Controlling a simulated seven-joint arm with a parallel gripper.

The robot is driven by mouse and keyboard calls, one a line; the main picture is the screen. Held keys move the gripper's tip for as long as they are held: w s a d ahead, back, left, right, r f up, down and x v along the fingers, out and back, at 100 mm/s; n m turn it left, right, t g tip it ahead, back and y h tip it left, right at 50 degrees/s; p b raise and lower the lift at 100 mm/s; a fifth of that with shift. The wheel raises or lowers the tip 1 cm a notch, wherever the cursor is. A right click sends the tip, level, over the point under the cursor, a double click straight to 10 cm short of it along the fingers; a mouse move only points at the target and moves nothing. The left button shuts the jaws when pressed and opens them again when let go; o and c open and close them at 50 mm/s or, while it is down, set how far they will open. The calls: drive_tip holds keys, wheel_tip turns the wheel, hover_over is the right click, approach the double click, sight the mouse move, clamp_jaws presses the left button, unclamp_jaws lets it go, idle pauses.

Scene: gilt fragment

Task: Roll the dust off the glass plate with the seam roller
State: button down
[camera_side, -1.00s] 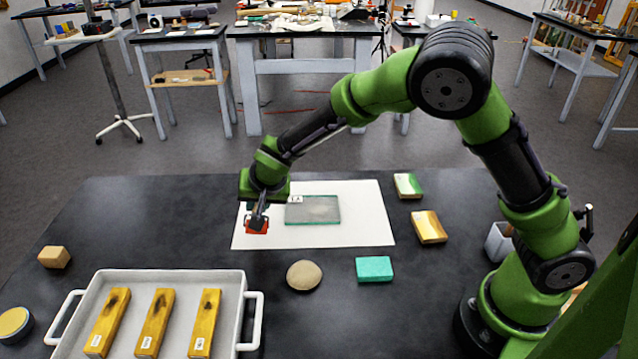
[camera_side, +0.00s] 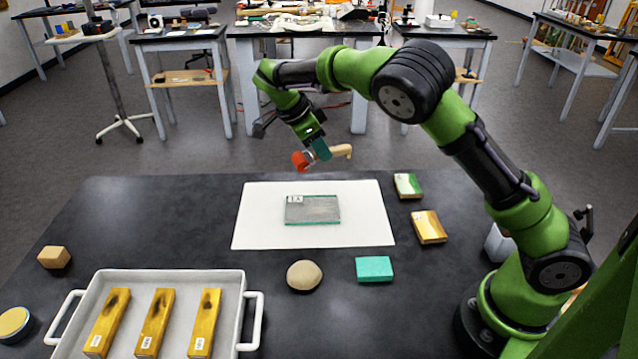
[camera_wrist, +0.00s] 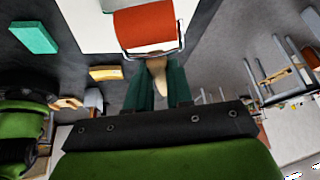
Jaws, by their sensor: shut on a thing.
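The glass plate (camera_side: 312,209) lies flat on a white sheet (camera_side: 366,220) and looks grey and hazy, with a small label at its top left corner. My gripper (camera_side: 321,149) is raised above the far edge of the table. It is shut on the seam roller, whose red-orange cylinder (camera_side: 301,160) points left and whose tan wooden handle (camera_side: 342,151) sticks out to the right. In the wrist view the roller's red cylinder (camera_wrist: 145,27) and its wire frame show past my fingers (camera_wrist: 158,88). The roller is clear of the plate.
A white tray (camera_side: 252,290) with several gilt bars stands front left. A beige round pad (camera_side: 304,275), a teal block (camera_side: 374,269), a gold block (camera_side: 428,227) and a green-and-white block (camera_side: 408,186) lie near the sheet. A wooden cube (camera_side: 54,257) sits left. The table's far left is bare.

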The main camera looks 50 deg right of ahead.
drive_tip(key=shift+s+a+f+m+g+y, duration=0.15)
drive_tip(key=shift+s+a+f+m+g, duration=0.15)
drive_tip(key=shift+f, duration=0.45)
drive_tip(key=shift+s+a+f+m+g+y, duration=0.15)
drive_tip(key=shift+s+f+m, duration=0.2)
drive_tip(key=shift+f, duration=0.35)
drive_tip(key=shift+s+a+f+m+g+y, duration=0.1)
drive_tip(key=shift+s+a+f+m+g, duration=0.2)
drive_tip(key=shift+f, duration=0.45)
